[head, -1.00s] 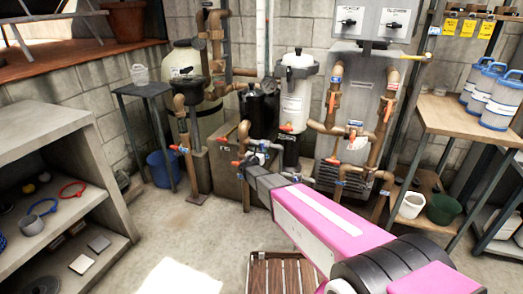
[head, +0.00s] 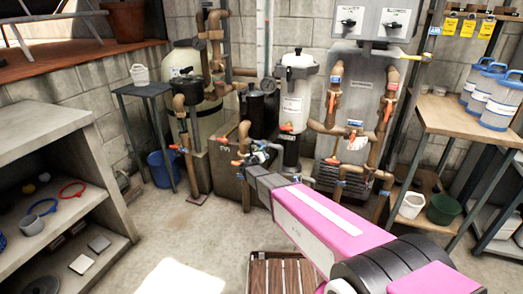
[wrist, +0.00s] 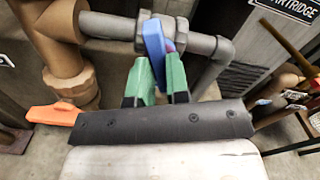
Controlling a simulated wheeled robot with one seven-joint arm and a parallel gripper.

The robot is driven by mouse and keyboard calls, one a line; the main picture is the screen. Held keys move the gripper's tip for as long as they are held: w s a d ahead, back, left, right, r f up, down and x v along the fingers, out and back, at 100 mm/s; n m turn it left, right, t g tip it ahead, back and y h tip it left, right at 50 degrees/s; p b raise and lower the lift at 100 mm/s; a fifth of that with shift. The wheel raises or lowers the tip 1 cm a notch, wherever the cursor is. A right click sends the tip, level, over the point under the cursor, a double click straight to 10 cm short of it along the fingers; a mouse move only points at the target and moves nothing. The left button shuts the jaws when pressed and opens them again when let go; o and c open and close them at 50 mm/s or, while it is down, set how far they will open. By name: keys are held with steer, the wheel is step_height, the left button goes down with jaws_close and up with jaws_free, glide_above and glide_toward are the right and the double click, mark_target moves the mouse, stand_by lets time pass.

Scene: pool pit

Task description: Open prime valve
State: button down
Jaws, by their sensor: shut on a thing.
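In the wrist view, a blue valve handle (wrist: 155,45) stands on a grey pipe fitting (wrist: 205,45). The two green fingers of my gripper (wrist: 158,78) are on either side of it and shut on its lower part. In the head view my gripper (head: 260,156) is at the low pipework in front of the black pump, small and partly hidden by my pink arm. No label naming the prime valve can be read, and how far the handle is turned is hard to tell.
An orange handle (wrist: 52,115) shows just left of my gripper, beside a copper pipe (wrist: 66,72). A tan tank (head: 185,62) and white canister (head: 296,90) stand behind. Shelves (head: 45,130) are left, a wooden bench (head: 460,118) right. A slatted crate (head: 272,272) is in front; floor at left-middle is clear.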

steer(key=n, duration=1.4)
steer(key=c, duration=1)
jaws_free()
steer(key=v, duration=0.7)
